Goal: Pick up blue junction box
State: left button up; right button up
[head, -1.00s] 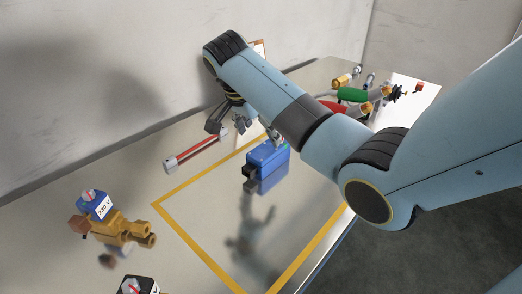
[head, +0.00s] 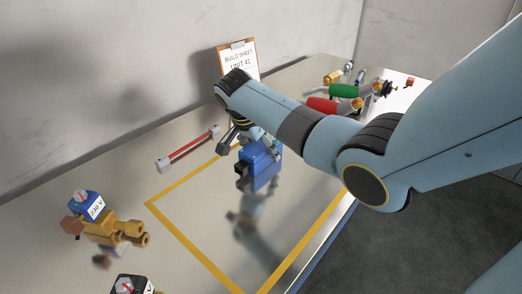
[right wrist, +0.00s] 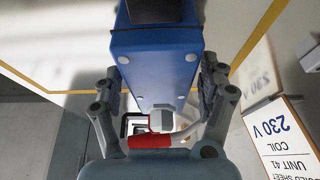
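The blue junction box (head: 262,160) is above the yellow-taped area of the shiny table in the head view, with a black fitting facing left. It fills the middle of the right wrist view (right wrist: 158,72), its blue face close to the camera. My right gripper (head: 252,140) reaches down on it. In the right wrist view my right gripper (right wrist: 160,90) has one finger against each side of the box and looks shut on it. Whether the box's underside touches the table is hard to tell, as it blends with its reflection. My left gripper is not in view.
A red bar with grey ends (head: 188,148) lies left of the box. A brass valve with a blue coil (head: 92,205) stands at front left. A build sheet (head: 238,62) stands by the wall.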

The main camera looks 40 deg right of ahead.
jog(key=c, duration=1.1)
jog(key=shift+c, duration=0.8)
jog(key=shift+r, duration=0.1)
